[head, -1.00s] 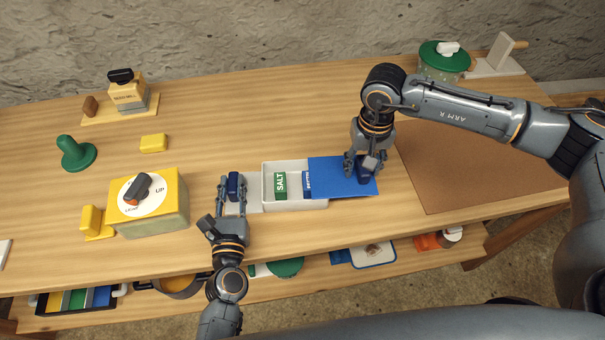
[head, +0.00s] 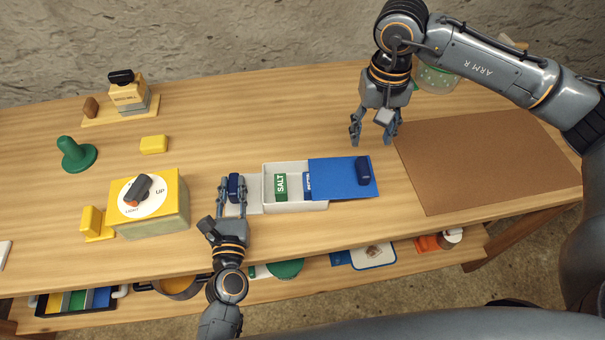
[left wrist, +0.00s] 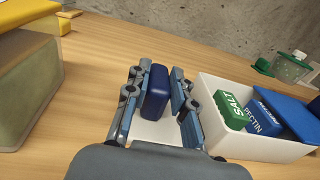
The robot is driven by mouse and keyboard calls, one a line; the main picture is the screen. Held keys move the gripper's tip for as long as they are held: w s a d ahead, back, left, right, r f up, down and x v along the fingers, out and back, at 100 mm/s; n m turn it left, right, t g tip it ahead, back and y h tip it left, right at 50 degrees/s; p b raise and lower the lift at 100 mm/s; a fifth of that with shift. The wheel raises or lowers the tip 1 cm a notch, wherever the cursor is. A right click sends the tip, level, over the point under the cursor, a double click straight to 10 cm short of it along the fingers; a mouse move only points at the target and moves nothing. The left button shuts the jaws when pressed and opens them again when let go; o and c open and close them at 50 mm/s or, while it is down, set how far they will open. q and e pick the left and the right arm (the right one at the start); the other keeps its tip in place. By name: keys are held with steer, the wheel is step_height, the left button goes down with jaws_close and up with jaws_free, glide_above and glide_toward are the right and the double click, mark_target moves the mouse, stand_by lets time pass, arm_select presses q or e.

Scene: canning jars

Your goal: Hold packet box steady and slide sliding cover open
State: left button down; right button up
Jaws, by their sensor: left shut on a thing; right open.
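The white packet box (head: 297,206) lies on the table, its blue sliding cover (head: 337,178) shifted to the right so the left part is open. A dark blue knob (head: 363,171) stands at the cover's right end. Inside show a green SALT packet (head: 281,186) and a blue packet (head: 307,185), which reads PECTIN in the left wrist view (left wrist: 262,118). My left gripper (head: 233,186) is shut on the dark blue grip (left wrist: 155,92) at the box's left end. My right gripper (head: 375,138) is open and empty, above and behind the cover.
A yellow box with a dial (head: 149,202) stands left of my left gripper. A brown mat (head: 480,165) lies to the right. A green knob (head: 76,154), a yellow block (head: 154,144) and a stamp-like device (head: 130,95) stand at the left. The table behind the box is clear.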

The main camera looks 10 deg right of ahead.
steer(key=shift+r, duration=0.3)
arm_select(q)
steer(key=c, duration=1.1)
jaws_free()
steer(key=shift+o, duration=0.2)
